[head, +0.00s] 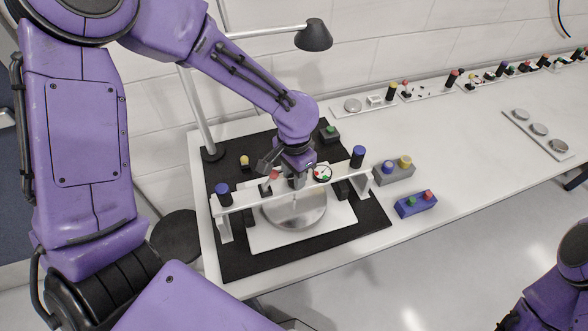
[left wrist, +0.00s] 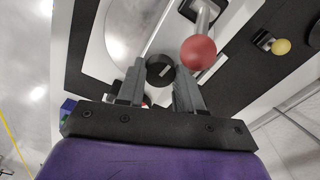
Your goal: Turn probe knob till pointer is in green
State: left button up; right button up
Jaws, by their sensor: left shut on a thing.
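My left gripper (head: 297,180) is over the fixture's white crossbar, beside the round dial (head: 322,173). The dial has a white face with a green patch and a red patch; its pointer is too small to read. In the left wrist view, the left gripper (left wrist: 160,72) is shut on a black round knob (left wrist: 159,68) with a pale line across its face. The gripper hides this knob in the head view. My right gripper is out of view; only part of that arm shows at the lower right.
A red ball-ended lever (left wrist: 198,52) is close beside the right finger. Blue knobs (head: 222,188) (head: 358,151) stand at the crossbar's ends, above a round mirror plate (head: 300,213). A blue button box (head: 416,204) lies to the right. A lamp (head: 313,36) stands behind.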

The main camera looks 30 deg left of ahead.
pick_arm(q)
jog(key=m+p, duration=0.4)
jog(key=shift+r+p, duration=0.3)
jog(key=shift+f+m+p, duration=0.1)
jog(key=shift+m+p, duration=0.85)
jog(key=shift+m, duration=0.25)
jog(key=shift+f+m+p, duration=0.15)
jog(key=shift+m+p, duration=0.4)
jog(key=shift+m, duration=0.25)
jog(key=o, duration=1)
jog(key=shift+o, duration=0.2)
notch_tip(320, 180, up, 10)
jog(key=b, duration=0.1)
jog(key=shift+r, duration=0.2)
